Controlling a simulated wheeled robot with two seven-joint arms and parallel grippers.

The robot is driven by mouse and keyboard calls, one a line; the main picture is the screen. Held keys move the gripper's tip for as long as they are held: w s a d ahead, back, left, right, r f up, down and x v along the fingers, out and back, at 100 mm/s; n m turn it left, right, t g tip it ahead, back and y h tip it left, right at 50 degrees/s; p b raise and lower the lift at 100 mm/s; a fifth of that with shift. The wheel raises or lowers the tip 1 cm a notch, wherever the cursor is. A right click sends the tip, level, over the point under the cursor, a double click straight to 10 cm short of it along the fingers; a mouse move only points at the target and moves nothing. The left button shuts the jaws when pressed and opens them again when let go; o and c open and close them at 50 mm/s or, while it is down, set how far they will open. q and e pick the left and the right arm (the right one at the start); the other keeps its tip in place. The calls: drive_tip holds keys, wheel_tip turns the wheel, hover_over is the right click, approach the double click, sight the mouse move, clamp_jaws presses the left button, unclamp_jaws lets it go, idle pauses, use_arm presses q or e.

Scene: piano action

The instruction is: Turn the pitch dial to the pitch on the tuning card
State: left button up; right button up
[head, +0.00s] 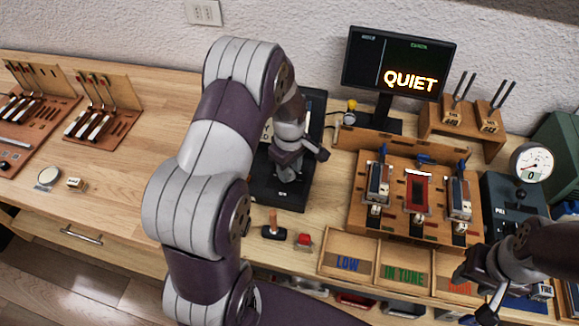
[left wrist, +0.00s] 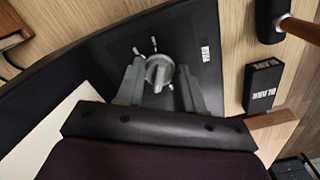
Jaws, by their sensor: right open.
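The pitch dial (left wrist: 158,72) is a grey knob on a black panel (left wrist: 100,60), beside a small white label (left wrist: 205,53). In the head view the panel (head: 292,193) stands mid-table, largely behind my left arm. My left gripper (head: 300,150) reaches down over it. In the left wrist view its fingers (left wrist: 160,88) are apart on either side of the knob, with slim gaps showing. A pale card (left wrist: 62,135) lies partly hidden at the panel's left; I cannot read its pitch. My right gripper (head: 478,295) is open and empty at the lower right.
A monitor (head: 400,64) reads QUIET. Wooden trays marked LOW (head: 347,264) and IN TUNE (head: 403,276) stand before a wooden rack (head: 390,225). A red button (head: 304,239) and a wood-handled tool (head: 273,222) are near the panel. A round gauge (head: 531,163) stands at right.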

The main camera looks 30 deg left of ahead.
use_arm(q)
drive_tip(key=m+p, duration=0.1)
drive_tip(key=m, duration=0.2)
drive_tip(key=shift+r, duration=0.1)
drive_tip(key=m+p, duration=0.1)
drive_tip(key=m, duration=0.3)
drive_tip(key=shift+s+a+m, duration=0.1)
drive_tip(key=shift+m, duration=0.3)
drive_tip(key=m+p, duration=0.1)
drive_tip(key=m, duration=0.3)
drive_tip(key=shift+a, duration=0.1)
drive_tip(key=shift+m, duration=1.8)
drive_tip(key=shift+a+m, duration=0.1)
drive_tip(key=shift+m, duration=0.2)
drive_tip(key=o, duration=1)
